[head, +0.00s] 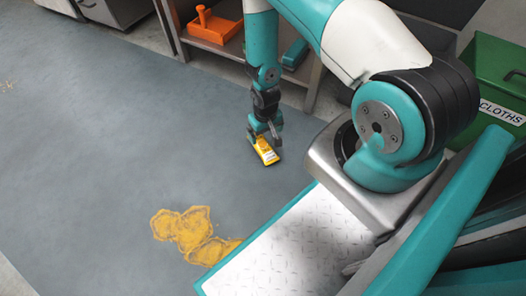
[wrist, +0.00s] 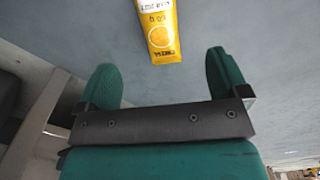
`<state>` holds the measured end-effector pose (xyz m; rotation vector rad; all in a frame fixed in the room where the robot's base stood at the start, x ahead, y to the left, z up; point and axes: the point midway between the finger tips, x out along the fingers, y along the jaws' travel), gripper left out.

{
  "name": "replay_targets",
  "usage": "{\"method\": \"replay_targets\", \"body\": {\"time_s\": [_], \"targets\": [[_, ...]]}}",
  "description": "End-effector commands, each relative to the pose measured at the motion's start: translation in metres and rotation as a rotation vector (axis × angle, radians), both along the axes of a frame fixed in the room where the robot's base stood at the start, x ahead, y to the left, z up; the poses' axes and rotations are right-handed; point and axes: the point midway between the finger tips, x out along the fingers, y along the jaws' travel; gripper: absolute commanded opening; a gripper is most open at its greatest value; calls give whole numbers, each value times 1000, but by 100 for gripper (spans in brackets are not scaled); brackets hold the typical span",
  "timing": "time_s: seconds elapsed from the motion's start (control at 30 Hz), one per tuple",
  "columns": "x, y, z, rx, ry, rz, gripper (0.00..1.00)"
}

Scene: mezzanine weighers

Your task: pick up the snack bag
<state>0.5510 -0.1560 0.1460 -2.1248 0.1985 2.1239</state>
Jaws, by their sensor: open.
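The snack bag (head: 265,150) is a small yellow packet with a white panel, lying on the grey floor in the head view. In the wrist view the yellow bag (wrist: 158,30) shows at the top centre, its upper end cut off by the picture edge. My gripper (head: 265,133) is right by the bag in the head view and covers part of its far end. In the wrist view my gripper (wrist: 165,78) has its two green fingers wide apart with nothing between them. The bag lies beyond the fingertips, roughly in line with the gap.
A metal shelf stand holds an orange tray (head: 212,27) behind my arm. A green box marked CLOTHS (head: 498,88) stands at the right. Yellow stains (head: 187,230) mark the floor in front.

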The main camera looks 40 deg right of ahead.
Motion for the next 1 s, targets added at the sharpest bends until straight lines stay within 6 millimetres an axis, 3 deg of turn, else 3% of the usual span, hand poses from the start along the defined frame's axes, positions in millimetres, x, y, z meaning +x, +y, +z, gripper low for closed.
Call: {"method": "replay_targets", "body": {"time_s": [0.03, 0.2, 0.57, 0.9, 1.0], "targets": [[0, 0, -21, 0, 1, 0, 93], [0, 0, -54, 1, 1, 0, 93], [0, 0, -76, 1, 1, 0, 93], [-2, -3, -120, 1, 1, 0, 93], [-2, -3, -122, 1, 0, 0, 93]]}}
